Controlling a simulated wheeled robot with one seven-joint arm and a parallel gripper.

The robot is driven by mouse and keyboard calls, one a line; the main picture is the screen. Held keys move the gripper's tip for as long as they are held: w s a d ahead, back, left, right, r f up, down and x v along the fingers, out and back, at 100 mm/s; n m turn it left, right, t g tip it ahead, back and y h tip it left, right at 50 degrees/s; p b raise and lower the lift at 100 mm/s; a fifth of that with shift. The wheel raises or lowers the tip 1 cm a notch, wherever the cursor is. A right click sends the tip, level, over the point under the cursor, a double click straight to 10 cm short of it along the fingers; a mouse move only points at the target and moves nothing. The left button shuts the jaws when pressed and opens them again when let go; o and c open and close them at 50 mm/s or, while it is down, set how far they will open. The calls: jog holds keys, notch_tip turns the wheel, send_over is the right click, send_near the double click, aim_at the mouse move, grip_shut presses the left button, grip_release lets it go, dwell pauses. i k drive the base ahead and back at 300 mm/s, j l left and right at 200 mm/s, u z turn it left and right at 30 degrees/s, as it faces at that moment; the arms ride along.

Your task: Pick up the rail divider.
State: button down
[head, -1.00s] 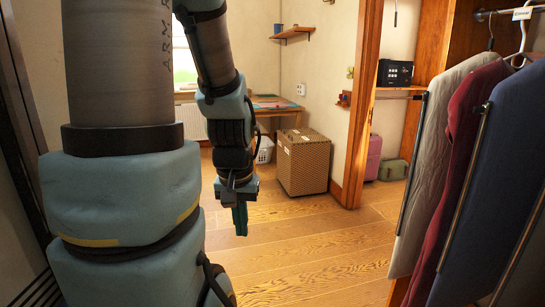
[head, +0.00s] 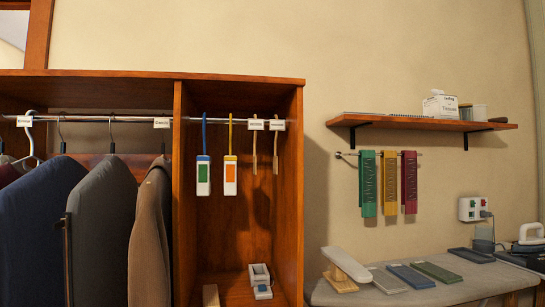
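Several small white labelled tags sit on the metal closet rail (head: 95,119). One tag (head: 24,121) is at the far left, one tag (head: 161,122) is near the upright panel, and two tags (head: 255,124) (head: 277,124) are in the right compartment. Thin beige pieces hang below those last two. Their print is too small to read surely, and I cannot tell which piece is the rail divider. My gripper is out of view.
Garments (head: 98,235) hang on the left. Two white tags with green (head: 203,178) and orange patches (head: 230,178) hang in the right compartment. Small items lie on its floor. An ironing board (head: 455,285) with flat pieces stands right, below a wall shelf (head: 420,123).

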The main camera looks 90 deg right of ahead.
aim_at(277, 125)
jog(key=k+z, duration=0.1)
jog(key=z, duration=1.1)
